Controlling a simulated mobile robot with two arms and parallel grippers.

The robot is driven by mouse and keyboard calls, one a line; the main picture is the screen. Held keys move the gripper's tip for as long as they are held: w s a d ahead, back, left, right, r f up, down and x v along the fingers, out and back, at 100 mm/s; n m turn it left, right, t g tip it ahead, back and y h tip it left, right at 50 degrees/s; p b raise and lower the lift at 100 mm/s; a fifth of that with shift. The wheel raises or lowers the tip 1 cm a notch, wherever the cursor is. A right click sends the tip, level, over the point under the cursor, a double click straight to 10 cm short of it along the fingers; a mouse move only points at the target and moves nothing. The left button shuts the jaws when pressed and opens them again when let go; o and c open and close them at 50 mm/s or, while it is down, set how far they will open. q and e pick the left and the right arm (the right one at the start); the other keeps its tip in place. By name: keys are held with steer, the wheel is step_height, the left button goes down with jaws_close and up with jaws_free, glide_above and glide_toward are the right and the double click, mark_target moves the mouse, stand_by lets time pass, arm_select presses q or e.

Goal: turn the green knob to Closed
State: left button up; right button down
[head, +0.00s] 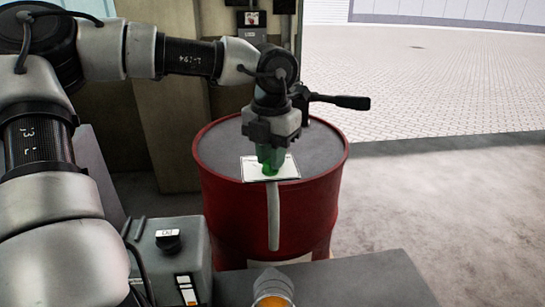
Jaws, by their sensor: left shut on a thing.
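The green knob (270,169) sits on a white plate (288,170) on top of a red drum (222,195). My left gripper (271,160) points down from above and is shut on the green knob. The gripper and its fingers cover most of the knob. The markings on the plate are too small and too hidden to read, so the knob's setting cannot be told. My right gripper is not in view.
A black lever handle (340,101) sticks out to the right behind my left gripper. A grey box with a black knob (168,240) stands at the lower left. An orange-topped round part (272,300) is at the bottom edge. Paved ground at the right is clear.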

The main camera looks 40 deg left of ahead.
arm_select(q)
steer(key=shift+f, duration=0.1)
steer(key=n+b, duration=0.4)
steer(key=n, duration=0.2)
steer(key=n+b, duration=0.4)
steer(key=n, duration=0.2)
steer(key=shift+s+a+f, duration=0.15)
steer(key=shift+f, duration=0.05)
steer(key=shift+r+n+b, duration=0.1)
steer(key=shift+n+b, duration=0.5)
steer(key=shift+n, duration=0.6)
steer(key=shift+r+n, duration=0.15)
steer(key=shift+n, duration=0.75)
steer(key=o, duration=1.5)
steer(key=shift+r, duration=0.1)
step_height(320, 180, up, 7)
steer(key=p, duration=0.6)
